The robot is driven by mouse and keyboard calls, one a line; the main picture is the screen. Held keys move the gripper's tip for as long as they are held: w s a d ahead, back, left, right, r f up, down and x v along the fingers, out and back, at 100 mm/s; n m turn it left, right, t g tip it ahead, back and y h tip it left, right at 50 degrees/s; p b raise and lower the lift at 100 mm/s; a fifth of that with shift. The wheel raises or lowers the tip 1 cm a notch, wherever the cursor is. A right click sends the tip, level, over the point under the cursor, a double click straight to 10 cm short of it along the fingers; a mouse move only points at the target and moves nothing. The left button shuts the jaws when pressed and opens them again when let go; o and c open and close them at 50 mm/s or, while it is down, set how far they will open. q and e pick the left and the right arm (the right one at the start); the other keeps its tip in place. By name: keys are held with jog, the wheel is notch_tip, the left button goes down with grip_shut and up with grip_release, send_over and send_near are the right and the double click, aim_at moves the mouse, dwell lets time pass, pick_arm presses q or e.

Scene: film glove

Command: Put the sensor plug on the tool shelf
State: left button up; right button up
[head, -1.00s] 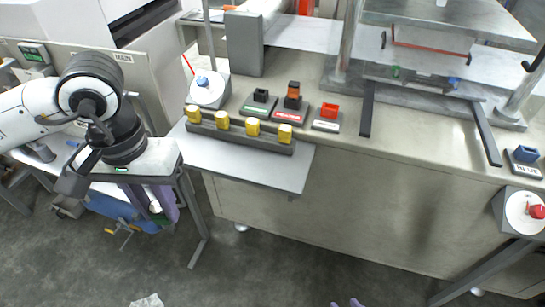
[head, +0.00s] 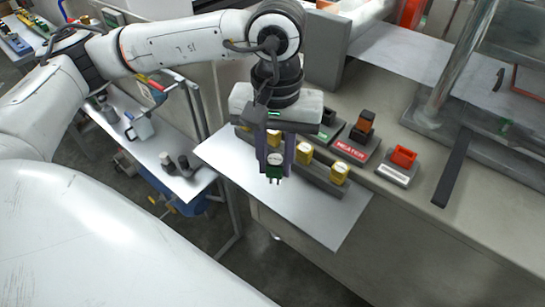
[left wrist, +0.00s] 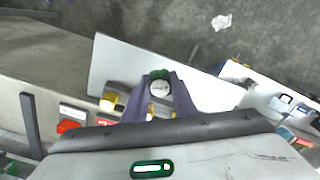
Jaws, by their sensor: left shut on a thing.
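My left gripper (head: 275,165), with purple fingers, is shut on a green plug with a round white face (head: 273,172), which I take as the sensor plug. The gripper points down and holds the plug over the pale shelf (head: 325,217) on the front of the bench. In the left wrist view the plug (left wrist: 160,87) sits between the fingertips, with the shelf (left wrist: 112,62) behind it. I cannot tell the exact gap between plug and shelf. My right gripper is out of view.
A dark rack with yellow plugs (head: 339,172) stands along the shelf's back edge, partly hidden by my gripper. The shelf's front part looks clear. A side table (head: 140,150) stands left.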

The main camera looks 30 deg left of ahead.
pick_arm(q)
jog(key=w+a+n+b, duration=0.1)
jog(key=a+n+b, duration=0.15)
jog(key=n, duration=0.65)
jog(key=n+b, duration=0.8)
jog(key=n, duration=1.3)
send_over(264, 183)
jog(key=shift+f, duration=4)
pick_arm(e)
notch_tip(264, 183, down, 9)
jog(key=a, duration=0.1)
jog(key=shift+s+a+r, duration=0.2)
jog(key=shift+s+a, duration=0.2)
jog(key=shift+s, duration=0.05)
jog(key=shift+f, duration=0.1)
